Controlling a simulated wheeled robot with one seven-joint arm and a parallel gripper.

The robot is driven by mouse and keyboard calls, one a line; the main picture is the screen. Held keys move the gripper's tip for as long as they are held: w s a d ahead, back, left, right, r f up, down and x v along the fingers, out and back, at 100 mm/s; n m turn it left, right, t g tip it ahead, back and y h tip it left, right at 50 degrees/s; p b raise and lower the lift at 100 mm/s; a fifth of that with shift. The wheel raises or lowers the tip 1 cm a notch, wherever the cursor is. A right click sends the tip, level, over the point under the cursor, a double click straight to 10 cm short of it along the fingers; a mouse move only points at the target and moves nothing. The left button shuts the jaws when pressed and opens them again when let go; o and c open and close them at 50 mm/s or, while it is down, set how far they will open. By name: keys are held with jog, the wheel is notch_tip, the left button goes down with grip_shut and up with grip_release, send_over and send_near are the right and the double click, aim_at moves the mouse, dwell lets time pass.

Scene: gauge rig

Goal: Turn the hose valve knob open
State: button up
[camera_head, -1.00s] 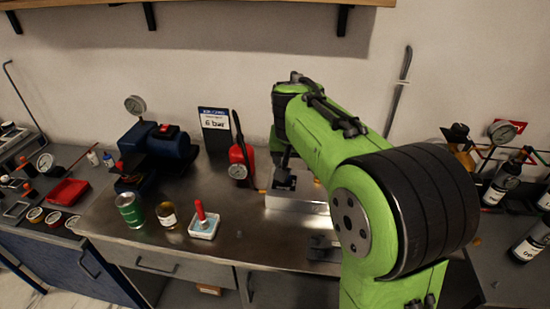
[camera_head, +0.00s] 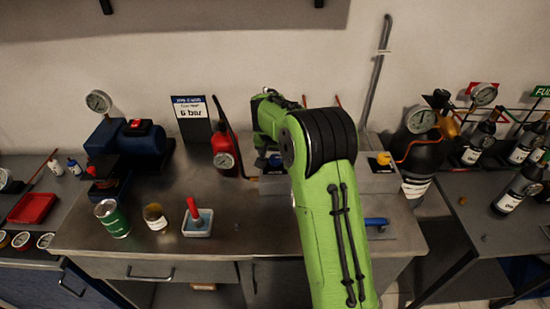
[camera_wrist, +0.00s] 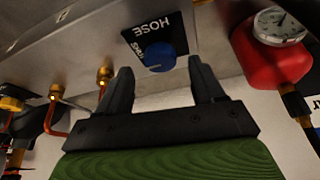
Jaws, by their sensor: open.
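The blue round hose valve knob (camera_wrist: 160,56) sits beneath a black HOSE label (camera_wrist: 155,28) on the metal rig box (camera_wrist: 70,50) in the wrist view. My gripper (camera_wrist: 162,76) is open, with one black finger on each side of the knob in that view. The jaws look empty; I cannot tell whether a finger touches the knob. In the head view a bit of blue shows beside my arm's end, and the rig box (camera_head: 370,178) is mostly hidden behind my green arm.
A red bottle with a gauge (camera_head: 224,148) stands left of the box. A yellow knob (camera_head: 383,158) is on the box's right part. Copper pipe fittings (camera_wrist: 104,74) lie beside the fingers.

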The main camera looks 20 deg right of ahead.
aim_at(275, 160)
jog(key=x, duration=0.2)
jog(key=shift+w+f, duration=0.2)
jog(key=shift+f, duration=0.1)
jog(key=c, duration=1.1)
jog(key=shift+o, duration=0.2)
